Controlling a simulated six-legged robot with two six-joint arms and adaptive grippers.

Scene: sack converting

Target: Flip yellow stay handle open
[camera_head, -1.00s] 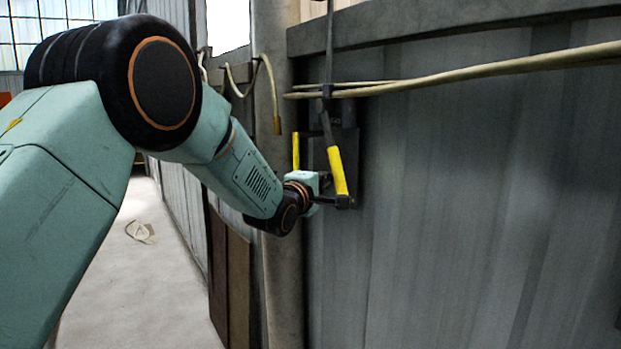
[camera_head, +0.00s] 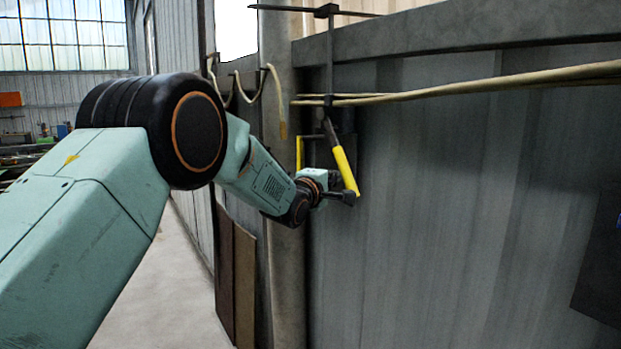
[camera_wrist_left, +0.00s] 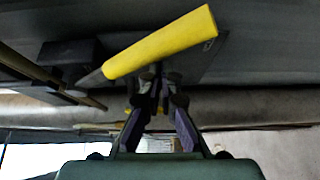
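The yellow stay handle (camera_head: 346,171) hangs at a slant on the grey panel in the head view, its lower end to the right. It has a dark shank at its top end. In the left wrist view the yellow handle (camera_wrist_left: 160,44) lies slantwise across the picture, just past the fingertips. My left gripper (camera_head: 347,197) is at the handle's lower end. In the left wrist view its fingers (camera_wrist_left: 161,78) converge to a narrow gap, narrower than the handle, and look shut with nothing clearly between them. Whether they touch the handle is unclear. My right gripper is not in view.
A second, thinner yellow bar (camera_head: 299,153) stands left of the handle. Beige cables (camera_head: 450,91) run across the panel above it, and a vertical dark rod (camera_head: 330,55) passes behind them. A round post (camera_head: 287,260) stands left of the panel. Open floor (camera_head: 165,285) lies further left.

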